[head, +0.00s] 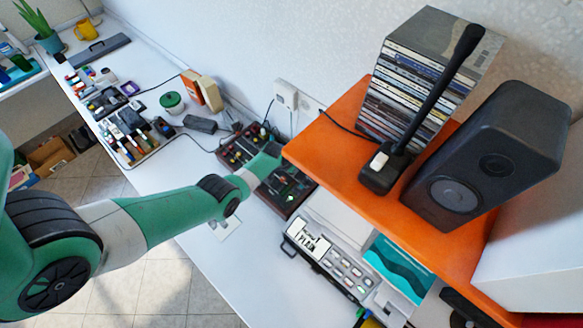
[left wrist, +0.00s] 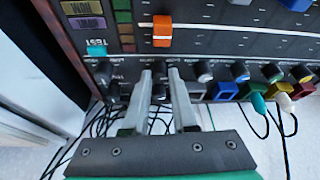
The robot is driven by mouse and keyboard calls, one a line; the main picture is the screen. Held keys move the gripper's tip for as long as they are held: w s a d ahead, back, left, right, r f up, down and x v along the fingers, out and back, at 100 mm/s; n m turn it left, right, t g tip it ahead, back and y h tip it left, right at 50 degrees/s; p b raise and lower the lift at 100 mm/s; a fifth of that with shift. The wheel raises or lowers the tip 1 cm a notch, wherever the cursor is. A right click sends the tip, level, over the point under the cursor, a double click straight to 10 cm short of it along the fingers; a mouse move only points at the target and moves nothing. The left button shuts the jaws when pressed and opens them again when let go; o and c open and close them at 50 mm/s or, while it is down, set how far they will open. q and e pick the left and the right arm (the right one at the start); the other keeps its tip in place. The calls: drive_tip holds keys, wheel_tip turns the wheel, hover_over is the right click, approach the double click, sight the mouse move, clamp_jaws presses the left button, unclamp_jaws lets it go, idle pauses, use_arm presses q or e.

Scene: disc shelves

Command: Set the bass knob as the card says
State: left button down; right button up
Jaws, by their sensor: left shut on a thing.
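The dark mixing console (head: 285,205) lies on the white desk in the head view, beside the orange shelf. My left arm reaches over it, and the gripper there is too small to make out. In the left wrist view, my left gripper (left wrist: 160,74) is shut on a small knob in the console's front row. The fingers hide most of that knob, and its label and pointer cannot be read. More knobs (left wrist: 205,71) stand to its right. A small white card (head: 228,229) lies on the desk below my forearm, its writing unreadable. My right gripper is not in view.
An orange slider cap (left wrist: 162,30) sits above the knob, and coloured plugs with cables (left wrist: 258,104) are at right. The orange shelf (head: 345,150) holds a speaker (head: 490,160), a microphone (head: 435,105) and CDs (head: 410,90). A labelled device (head: 325,255) stands nearby.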

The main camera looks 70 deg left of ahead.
use_arm(q)
drive_tip(key=shift+n, duration=0.3)
drive_tip(key=c, duration=0.7)
unclamp_jaws()
drive_tip(key=p+v, duration=1.1)
drive_tip(key=p, duration=0.1)
drive_tip(key=shift+d+r, duration=0.15)
drive_tip(key=shift+r, duration=0.15)
